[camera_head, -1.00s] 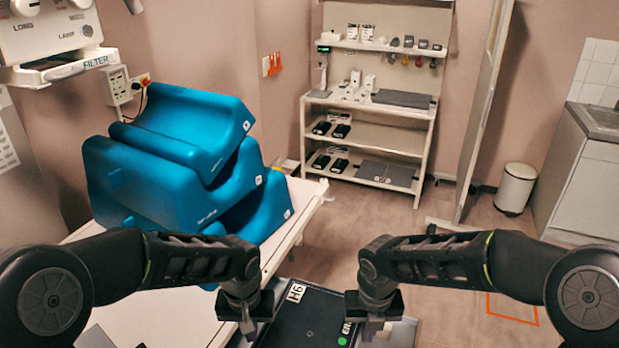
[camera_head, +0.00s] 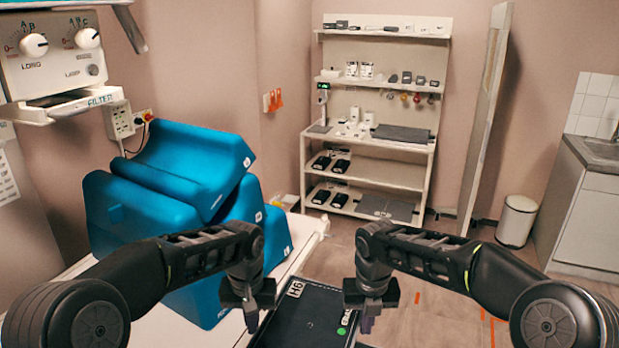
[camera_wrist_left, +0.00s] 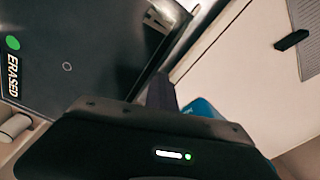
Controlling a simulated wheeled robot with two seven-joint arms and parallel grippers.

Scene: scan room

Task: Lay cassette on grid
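The cassette (camera_head: 306,316) is a flat black panel with a white H6 label and a green dot, low in the middle of the head view. Its near end is cut off. It also fills the upper left of the left wrist view (camera_wrist_left: 70,62), where an ERASED label shows. My left gripper (camera_head: 250,324) points down beside its left edge, its fingers looking closed together. My right gripper (camera_head: 367,324) points down beside its right edge, also looking closed. The cassette lies between the two grippers. Whether both touch it is hard to tell. No grid is recognisable.
A white table (camera_head: 212,335) with stacked blue foam wedges (camera_head: 165,190) stands on the left, close to my left arm. A shelf unit (camera_head: 372,145), a leaning panel (camera_head: 484,120), a white bin (camera_head: 516,222) and a cabinet (camera_head: 590,215) stand behind. Open floor lies at right.

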